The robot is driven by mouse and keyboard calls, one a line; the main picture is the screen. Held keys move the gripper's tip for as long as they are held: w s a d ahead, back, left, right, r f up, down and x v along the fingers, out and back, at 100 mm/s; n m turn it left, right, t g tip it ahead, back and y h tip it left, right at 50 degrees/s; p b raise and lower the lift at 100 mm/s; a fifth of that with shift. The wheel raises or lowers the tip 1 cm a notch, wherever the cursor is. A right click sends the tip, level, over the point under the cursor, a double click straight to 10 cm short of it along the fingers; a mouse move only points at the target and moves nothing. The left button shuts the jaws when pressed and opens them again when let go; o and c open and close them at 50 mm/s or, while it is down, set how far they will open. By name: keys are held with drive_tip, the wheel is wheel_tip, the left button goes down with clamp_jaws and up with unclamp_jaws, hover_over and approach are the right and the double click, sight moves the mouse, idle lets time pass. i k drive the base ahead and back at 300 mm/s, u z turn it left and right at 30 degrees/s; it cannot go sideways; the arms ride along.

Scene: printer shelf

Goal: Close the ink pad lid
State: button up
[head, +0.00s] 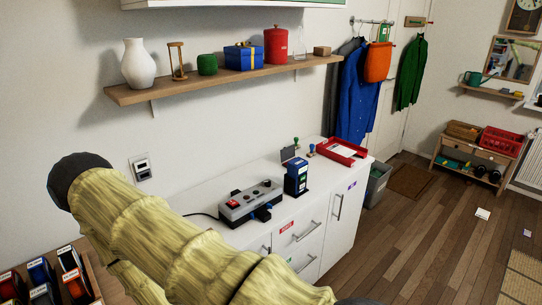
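The ink pad (289,154) seems to be the small dark case on the white cabinet top, behind a blue and black box. Its grey lid stands raised. The box hides part of its lower half, so the pad surface does not show. My arm, in a pale yellow sleeve, crosses the lower left of the head view, well in front of the ink pad. My gripper is not in view.
The blue and black box (296,179) stands right in front of the ink pad. Small stamps (311,150) and a red tray (342,151) are to its right. A grey switch box (250,202) lies nearer. A loaded wooden shelf (230,82) hangs above.

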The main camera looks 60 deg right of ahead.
sight(287, 154)
drive_tip(key=u, duration=0.7)
drive_tip(key=k, duration=1.35)
drive_tip(key=z, duration=2.25)
drive_tip(key=i, duration=0.45)
drive_tip(key=z, duration=0.1)
drive_tip(key=k, duration=0.45)
drive_tip(key=u, duration=0.85)
drive_tip(key=i, duration=0.45)
drive_tip(key=u, duration=0.05)
